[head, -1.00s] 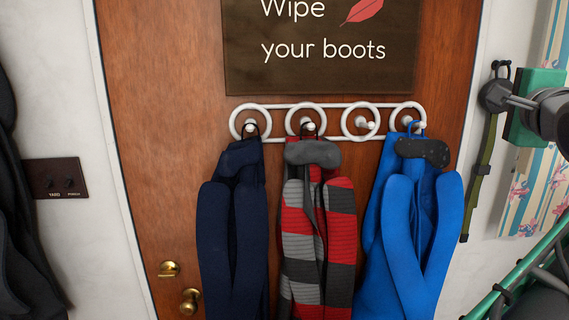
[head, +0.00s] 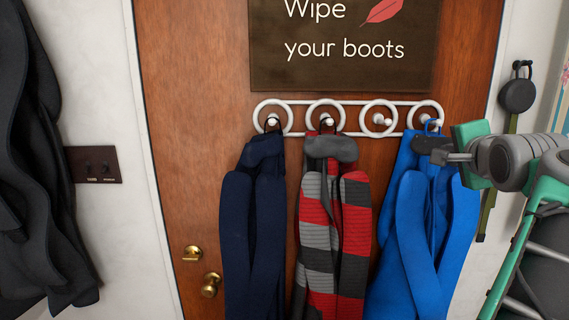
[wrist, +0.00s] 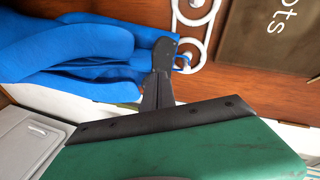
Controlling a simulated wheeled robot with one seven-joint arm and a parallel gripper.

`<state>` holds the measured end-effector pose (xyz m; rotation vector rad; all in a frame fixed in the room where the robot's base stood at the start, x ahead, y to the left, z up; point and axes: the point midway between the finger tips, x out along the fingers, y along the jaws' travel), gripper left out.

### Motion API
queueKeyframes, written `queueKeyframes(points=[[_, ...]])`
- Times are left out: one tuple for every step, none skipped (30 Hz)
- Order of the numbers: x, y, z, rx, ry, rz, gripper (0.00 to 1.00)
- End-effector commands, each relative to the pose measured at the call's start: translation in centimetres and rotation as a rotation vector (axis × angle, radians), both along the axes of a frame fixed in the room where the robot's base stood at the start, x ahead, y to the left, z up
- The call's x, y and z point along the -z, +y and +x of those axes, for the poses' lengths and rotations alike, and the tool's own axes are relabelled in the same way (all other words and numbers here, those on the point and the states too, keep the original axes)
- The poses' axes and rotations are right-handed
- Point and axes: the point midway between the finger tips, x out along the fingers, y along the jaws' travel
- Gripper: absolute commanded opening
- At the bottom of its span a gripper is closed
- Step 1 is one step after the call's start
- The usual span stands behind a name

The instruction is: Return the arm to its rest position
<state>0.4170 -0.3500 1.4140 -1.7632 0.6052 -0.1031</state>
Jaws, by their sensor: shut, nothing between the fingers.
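My gripper (head: 446,158) is at the right in the head view, in front of the upper part of the blue garment (head: 412,230). Its dark fingers are shut and empty. In the wrist view the closed fingers (wrist: 157,90) point toward the blue garment (wrist: 70,55) and the dark piece at its top (wrist: 165,54). The fingertips overlap that piece in the picture; I cannot tell if they touch. The green and grey arm comes in from the right edge.
A white hook rail (head: 350,118) on the wooden door (head: 190,130) holds a navy garment (head: 252,230), a striped one (head: 335,240) and the blue one. One hook is free. A sign (head: 345,50) is above. Dark clothing (head: 45,190) hangs at left.

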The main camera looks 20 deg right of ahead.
Motion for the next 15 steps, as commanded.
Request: queueKeyframes(points=[[1.8, 1.8, 1.4, -0.043, 0.051, -0.015, 0.00], [2.9, 2.9, 2.1, -0.069, 0.086, -0.030, 0.00], [4.7, 4.4, 3.1, -0.108, 0.138, -0.051, 0.00], [6.2, 5.8, 3.8, -0.141, 0.182, -0.070, 0.00], [7.7, 7.2, 4.4, -0.178, 0.229, -0.091, 0.00], [10.1, 9.5, 5.1, -0.238, 0.298, -0.124, 0.00], [12.0, 11.4, 5.5, -0.288, 0.354, -0.152, 0.00], [13.9, 13.3, 5.8, -0.340, 0.408, -0.182, 0.00], [16.5, 15.8, 5.9, -0.413, 0.483, -0.224, 0.00], [18.4, 17.7, 5.8, -0.470, 0.538, -0.258, 0.00], [20.2, 19.6, 5.5, -0.530, 0.592, -0.293, 0.00], [22.8, 22.1, 4.9, -0.615, 0.664, -0.343, 0.00], [24.6, 23.9, 4.2, -0.681, 0.716, -0.382, 0.00], [26.4, 25.7, 3.4, -0.749, 0.768, -0.423, 0.00], [28.9, 27.9, 2.1, -0.842, 0.835, -0.479, 0.00]])
